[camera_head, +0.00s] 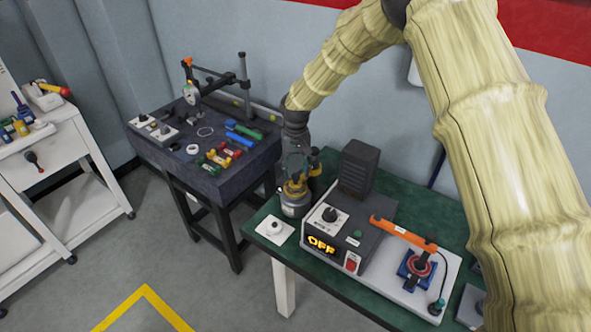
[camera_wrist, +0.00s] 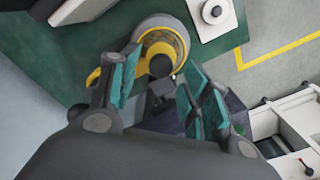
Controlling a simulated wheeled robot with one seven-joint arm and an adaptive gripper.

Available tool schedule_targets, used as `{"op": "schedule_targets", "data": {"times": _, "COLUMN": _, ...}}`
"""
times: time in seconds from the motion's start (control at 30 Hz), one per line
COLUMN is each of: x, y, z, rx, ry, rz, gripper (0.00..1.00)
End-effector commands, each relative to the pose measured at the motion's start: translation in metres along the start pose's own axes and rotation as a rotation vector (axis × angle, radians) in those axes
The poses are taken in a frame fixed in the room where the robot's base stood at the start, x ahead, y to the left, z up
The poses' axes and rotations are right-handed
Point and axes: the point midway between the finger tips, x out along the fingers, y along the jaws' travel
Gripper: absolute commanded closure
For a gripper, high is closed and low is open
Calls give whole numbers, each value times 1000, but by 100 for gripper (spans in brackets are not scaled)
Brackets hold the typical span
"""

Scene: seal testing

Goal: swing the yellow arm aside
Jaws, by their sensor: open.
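The yellow arm (camera_wrist: 143,66) is a curved yellow piece at a round grey-and-cream device; in the wrist view it shows between and beyond my fingers. A dark round knob (camera_wrist: 160,66) sits in front of it. In the head view the yellow arm (camera_head: 294,189) lies on top of the round device (camera_head: 294,209), at the left end of the green bench. My gripper (camera_head: 301,168) points down over it, and its teal-padded fingers (camera_wrist: 158,76) are open on either side of the knob. I cannot tell whether they touch anything.
A tester box (camera_head: 328,226) with an OFF display stands right of the device. An orange lever (camera_head: 403,233) sits on the white plate farther right. A dark tool table (camera_head: 158,153) stands behind left. Floor is free between the tables.

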Motion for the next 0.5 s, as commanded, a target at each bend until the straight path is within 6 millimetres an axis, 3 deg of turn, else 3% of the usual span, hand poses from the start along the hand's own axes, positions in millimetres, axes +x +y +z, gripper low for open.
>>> {"op": "schedule_targets", "data": {"times": 0.23, "x": 18, "y": -1, "z": 0, "rx": -2, "ry": -1, "rz": 0, "gripper": 53}}
{"op": "schedule_targets", "data": {"times": 0.5, "x": 22, "y": -1, "z": 0, "rx": -2, "ry": 1, "rz": 0, "gripper": 53}}
